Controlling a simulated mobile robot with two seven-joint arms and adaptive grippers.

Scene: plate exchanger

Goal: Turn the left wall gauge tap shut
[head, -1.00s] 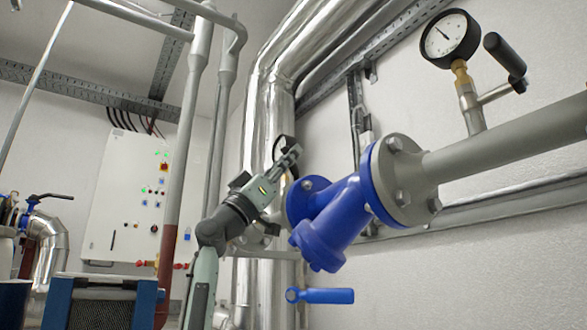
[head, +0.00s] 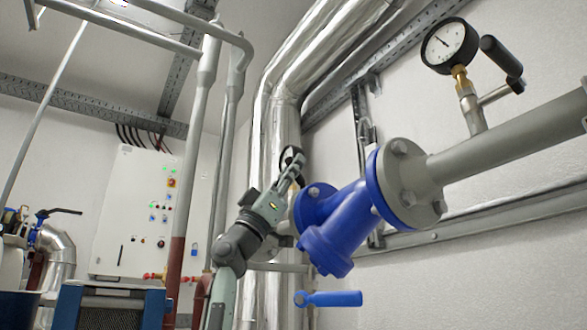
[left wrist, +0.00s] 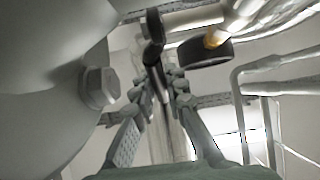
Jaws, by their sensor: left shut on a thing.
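The left wall gauge (head: 286,156) is a dark round dial, mostly hidden behind my gripper in the head view. In the left wrist view the gauge (left wrist: 206,53) shows as a black disc with a brass fitting. The tap's black handle (left wrist: 153,54) runs down between my fingers there. My left gripper (head: 294,168) is shut on this handle, its fingers (left wrist: 160,88) on either side. The head view hides the handle, and its exact angle is hard to tell. My right gripper is not in view.
A blue valve (head: 340,226) with a grey bolted flange (head: 410,182) stands close right of my left gripper. A second gauge (head: 448,45) with a black tap handle (head: 502,60) is at upper right. Shiny pipes (head: 277,118) rise behind. A white control cabinet (head: 135,205) stands left.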

